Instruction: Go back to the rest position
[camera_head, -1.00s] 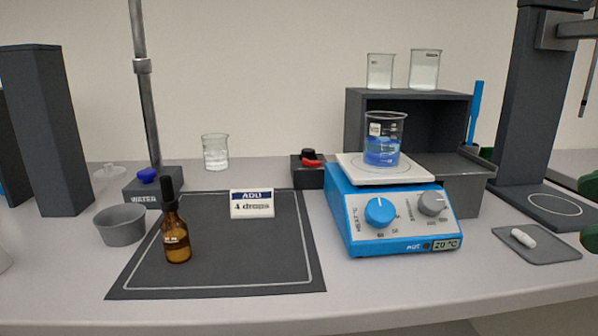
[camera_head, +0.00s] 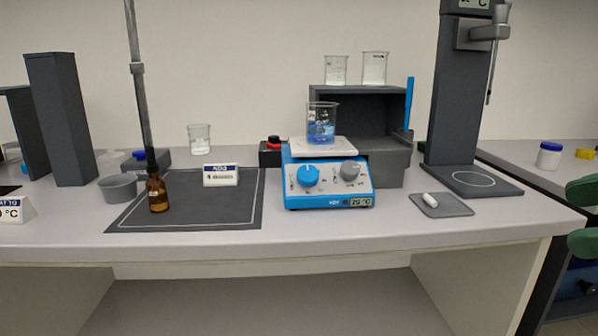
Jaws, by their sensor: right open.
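My right gripper (camera_head: 581,217) shows at the right edge of the view, its two green fingers apart with nothing between them. It is in front of the bench's right end, clear of the things on it. My left gripper is not in view. The blue hotplate stirrer (camera_head: 327,187) stands mid-bench with a beaker of blue liquid (camera_head: 321,130) on its white top. The amber dropper bottle (camera_head: 157,194) stands upright on the dark mat (camera_head: 215,215).
A small tray (camera_head: 452,209) with a white bar and a dark stand (camera_head: 452,100) are at the right of the bench (camera_head: 320,232). A white jar with a blue lid (camera_head: 549,155) is on a further surface. The space below the bench looks open.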

